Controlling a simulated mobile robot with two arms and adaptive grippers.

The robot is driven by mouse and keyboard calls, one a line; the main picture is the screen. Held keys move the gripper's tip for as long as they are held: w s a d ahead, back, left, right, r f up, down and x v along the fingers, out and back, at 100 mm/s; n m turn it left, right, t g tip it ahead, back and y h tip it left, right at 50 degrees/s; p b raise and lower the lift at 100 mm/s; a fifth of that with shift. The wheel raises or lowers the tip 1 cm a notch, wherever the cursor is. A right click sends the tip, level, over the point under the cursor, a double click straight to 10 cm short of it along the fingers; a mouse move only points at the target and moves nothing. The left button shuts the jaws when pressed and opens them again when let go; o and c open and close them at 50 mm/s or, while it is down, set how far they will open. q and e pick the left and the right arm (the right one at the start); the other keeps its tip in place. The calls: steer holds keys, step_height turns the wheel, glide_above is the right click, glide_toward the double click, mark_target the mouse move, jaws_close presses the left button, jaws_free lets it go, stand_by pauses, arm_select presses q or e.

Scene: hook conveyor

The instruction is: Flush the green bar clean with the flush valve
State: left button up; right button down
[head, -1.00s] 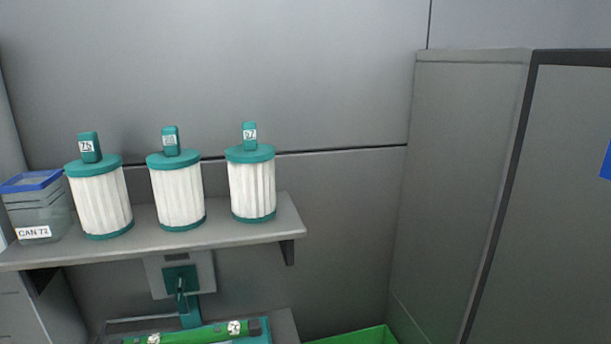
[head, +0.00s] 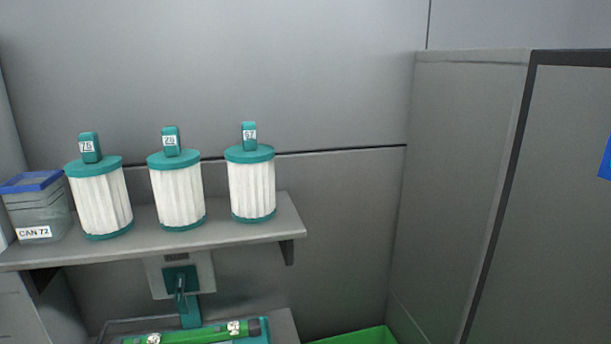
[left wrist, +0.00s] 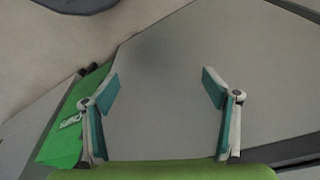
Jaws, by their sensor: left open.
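The green bar (head: 200,333) lies below the shelf at the bottom of the head view, in or on a teal holder (head: 263,326); its lower part is cut off by the frame edge. Above it, a teal valve with a lever (head: 181,284) is mounted on a grey wall plate (head: 207,272). My left gripper (left wrist: 160,88) is open in the left wrist view, with nothing between its fingers and a grey surface beyond them. My left gripper does not show in the head view. My right gripper is in neither view.
A grey shelf (head: 150,241) holds three white filter cartridges with teal caps (head: 252,186) and a blue-lidded container labelled CAN 72 (head: 36,208). A green bin (head: 357,336) stands at the bottom. A grey cabinet or partition (head: 465,180) stands at the right.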

arm_select(q)
steer(key=s+a+f+g, duration=0.1)
steer(key=s+f, duration=0.3)
steer(key=f, duration=0.4)
steer(key=s+f, duration=0.3)
steer(key=f, duration=0.4)
steer(key=s+a+f, duration=0.2)
steer(key=s+f, duration=0.7)
steer(key=s, duration=0.3)
steer(key=shift+s+a+g, duration=0.2)
steer(key=shift+s+g, duration=0.2)
